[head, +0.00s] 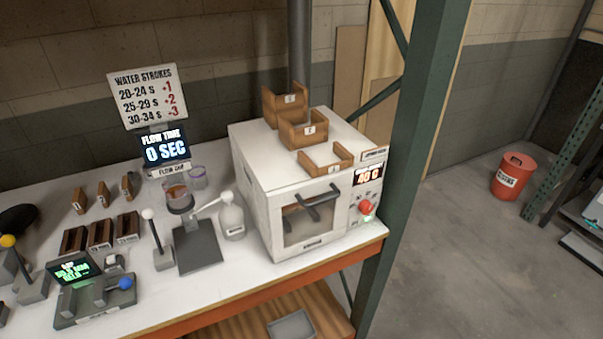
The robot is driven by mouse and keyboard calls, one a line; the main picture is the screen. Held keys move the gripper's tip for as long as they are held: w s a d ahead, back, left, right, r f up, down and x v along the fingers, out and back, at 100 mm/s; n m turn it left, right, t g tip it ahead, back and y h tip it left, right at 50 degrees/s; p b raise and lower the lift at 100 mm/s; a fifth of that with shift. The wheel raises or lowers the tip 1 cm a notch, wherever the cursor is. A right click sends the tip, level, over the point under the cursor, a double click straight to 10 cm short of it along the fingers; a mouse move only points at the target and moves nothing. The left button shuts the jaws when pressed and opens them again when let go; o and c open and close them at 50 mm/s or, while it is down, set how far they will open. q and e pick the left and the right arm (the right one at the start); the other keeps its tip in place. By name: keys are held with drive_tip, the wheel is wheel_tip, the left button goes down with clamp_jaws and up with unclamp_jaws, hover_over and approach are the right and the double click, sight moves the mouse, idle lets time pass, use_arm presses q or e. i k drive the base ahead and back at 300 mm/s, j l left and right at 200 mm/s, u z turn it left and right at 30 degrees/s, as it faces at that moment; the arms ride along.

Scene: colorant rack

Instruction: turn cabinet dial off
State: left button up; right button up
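The white cabinet (255,165) stands at the right end of the white table, with its glass-fronted door (308,222) facing me and a dark handle across it. The red dial (366,207) is on the cabinet's front panel, right of the door, below a lit display (368,174) that seems to read 40 C. The small marks around the dial are too small to read. Neither of my grippers shows in the head view, and nothing touches the dial.
Several wooden trays (304,135) sit on the cabinet's top. A green rack post (405,150) rises just right of the cabinet. A red bin (512,176) stands on open floor at right.

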sight(364, 206)
drive_tip(key=i+l+z, duration=0.1)
drive_tip(key=l, duration=0.3)
drive_tip(key=i+l+z, duration=0.1)
drive_tip(key=l, duration=0.35)
drive_tip(key=i+l+z, duration=0.1)
drive_tip(key=l, duration=0.3)
